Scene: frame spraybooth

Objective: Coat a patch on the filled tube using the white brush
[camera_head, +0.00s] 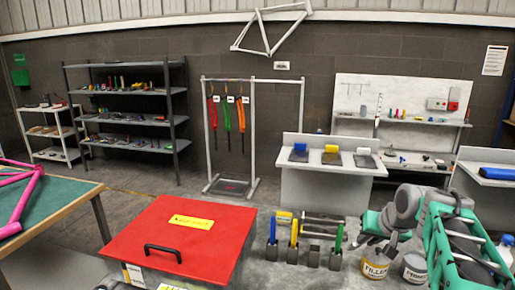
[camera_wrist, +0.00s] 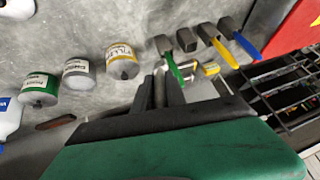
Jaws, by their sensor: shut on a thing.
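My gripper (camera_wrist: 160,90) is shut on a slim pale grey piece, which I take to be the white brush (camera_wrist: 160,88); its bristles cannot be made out. In the head view my gripper (camera_head: 378,232) is low at the right, above the cans, partly hidden by my arm. A pink tube frame (camera_head: 22,205) lies on the green table at the far left. I cannot tell which tube is filled. The yellow-labelled filler can (camera_head: 375,265) stands below my gripper; it also shows in the wrist view (camera_wrist: 122,62).
Holders carry a blue (camera_head: 272,233), a yellow (camera_head: 293,235) and a green handle (camera_head: 338,237); one dark holder (camera_head: 315,257) has no handle. A grey can (camera_head: 414,267) stands beside the filler. A red-lidded box (camera_head: 200,230) stands between the cans and the green table (camera_head: 68,215).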

